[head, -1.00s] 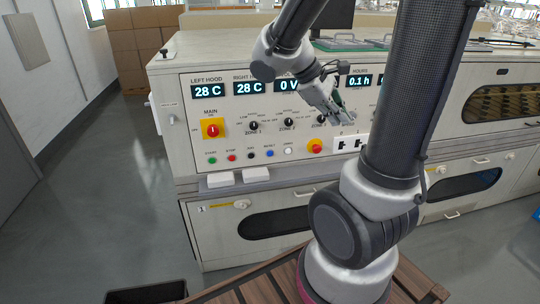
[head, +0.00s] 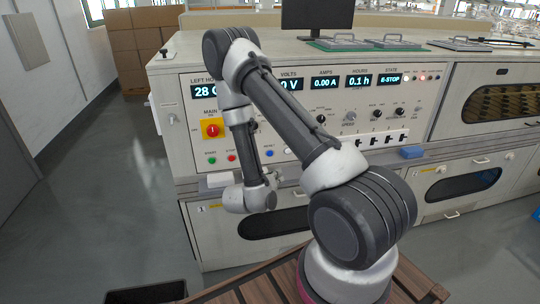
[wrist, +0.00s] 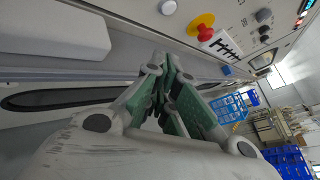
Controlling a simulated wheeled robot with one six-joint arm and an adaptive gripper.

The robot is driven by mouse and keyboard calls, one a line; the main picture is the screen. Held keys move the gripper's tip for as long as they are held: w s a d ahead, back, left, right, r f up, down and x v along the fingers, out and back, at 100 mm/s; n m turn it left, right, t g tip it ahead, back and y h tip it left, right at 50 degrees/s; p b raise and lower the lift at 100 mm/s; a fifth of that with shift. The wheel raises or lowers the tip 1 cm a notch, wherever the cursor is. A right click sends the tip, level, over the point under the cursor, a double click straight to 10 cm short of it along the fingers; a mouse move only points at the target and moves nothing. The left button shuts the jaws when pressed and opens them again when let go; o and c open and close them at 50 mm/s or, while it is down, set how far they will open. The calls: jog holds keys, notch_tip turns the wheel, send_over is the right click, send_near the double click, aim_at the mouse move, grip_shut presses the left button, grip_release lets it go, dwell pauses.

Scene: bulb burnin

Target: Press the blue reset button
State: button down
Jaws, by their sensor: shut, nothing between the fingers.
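My gripper (head: 273,178) is low in front of the panel, below and apart from the button, and small in this view. In the wrist view my gripper (wrist: 161,62) has its green-sided fingers shut and empty, pointing along the cabinet front below the panel. I cannot make out the blue button in the wrist view.
The red emergency stop (wrist: 204,32) on its yellow base and a pale round button (wrist: 167,7) lie above my fingers. Green (head: 212,160) and red (head: 232,158) buttons are left of the blue one. A white block (wrist: 55,29) sits on the ledge. The state display (head: 391,80) reads E-STOP.

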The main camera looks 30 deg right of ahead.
aim_at(270, 153)
jog(key=shift+w, duration=0.15)
jog(key=shift+w+d, duration=0.4)
jog(key=shift+w, duration=0.95)
jog(key=shift+w+d, duration=0.45)
jog(key=shift+w, duration=0.95)
jog(key=shift+w+d, duration=0.4)
jog(key=shift+w, duration=0.95)
jog(key=shift+w, duration=0.1)
jog(key=shift+w+d, duration=0.1)
jog(key=shift+w, duration=0.2)
jog(key=shift+w+d+r, duration=0.1)
jog(key=shift+w, duration=0.3)
jog(key=shift+s, duration=0.1)
jog(key=shift+s+a, duration=0.25)
jog(key=shift+s, duration=0.45)
